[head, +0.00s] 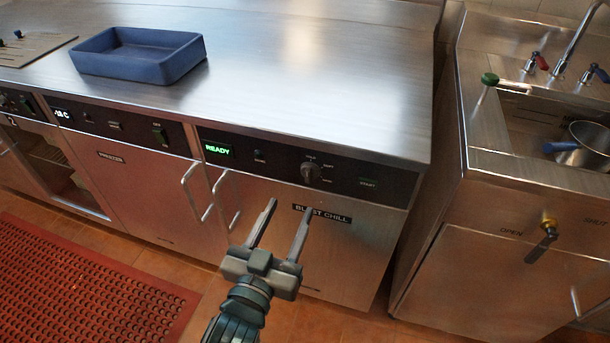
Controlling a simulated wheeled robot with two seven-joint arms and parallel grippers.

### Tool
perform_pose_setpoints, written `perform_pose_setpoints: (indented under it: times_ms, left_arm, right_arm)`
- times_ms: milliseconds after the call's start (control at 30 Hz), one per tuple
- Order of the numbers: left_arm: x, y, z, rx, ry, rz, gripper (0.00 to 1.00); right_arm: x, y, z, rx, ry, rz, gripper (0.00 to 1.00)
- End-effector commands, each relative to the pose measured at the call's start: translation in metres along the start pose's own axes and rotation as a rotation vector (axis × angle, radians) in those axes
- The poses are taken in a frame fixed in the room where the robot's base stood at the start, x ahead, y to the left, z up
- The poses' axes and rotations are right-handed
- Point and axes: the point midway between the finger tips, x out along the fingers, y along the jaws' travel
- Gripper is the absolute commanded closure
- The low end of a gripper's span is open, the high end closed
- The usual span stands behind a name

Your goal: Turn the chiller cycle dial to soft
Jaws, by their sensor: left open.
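The chiller cycle dial (311,173) is a dark round knob on the black control panel of the blast chiller (345,245). Small white labels surround it; they are too small to read surely, and so is its pointer. My left gripper (285,206) is open and empty, in front of the chiller door. Its fingers point up toward the panel, below and a little left of the dial, apart from it. My right gripper is not in view.
A steel counter (330,90) overhangs the panel, with a blue tray (138,55) on it. Vertical door handles (219,200) stick out left of my gripper. The sink unit (500,240) stands to the right, with a valve lever (549,229) on its front. A red mat (80,290) lies on the floor.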

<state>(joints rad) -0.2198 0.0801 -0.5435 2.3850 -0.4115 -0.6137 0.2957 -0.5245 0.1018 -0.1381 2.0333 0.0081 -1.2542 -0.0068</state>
Motion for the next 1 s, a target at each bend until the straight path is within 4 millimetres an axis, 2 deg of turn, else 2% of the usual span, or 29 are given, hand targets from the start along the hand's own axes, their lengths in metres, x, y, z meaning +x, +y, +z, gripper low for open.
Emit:
perform_pose_setpoints:
  times_ms: [400, 600, 800, 1000]
  left_arm:
    - [0.071, 0.0, -0.001, 0.002, 0.001, 0.0, 0.52]
    - [0.098, 0.0, 0.0, 0.001, 0.0, 0.0, 0.52]
    - [0.11, 0.0, 0.0, 0.001, -0.001, 0.0, 0.52]
    - [0.112, 0.0, 0.0, 0.0, -0.001, 0.0, 0.52]
  right_arm:
    - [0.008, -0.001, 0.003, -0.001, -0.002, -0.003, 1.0]
    - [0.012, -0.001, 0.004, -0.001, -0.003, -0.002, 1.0]
    - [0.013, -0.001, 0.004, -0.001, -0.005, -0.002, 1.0]
    - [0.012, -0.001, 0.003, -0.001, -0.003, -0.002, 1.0]
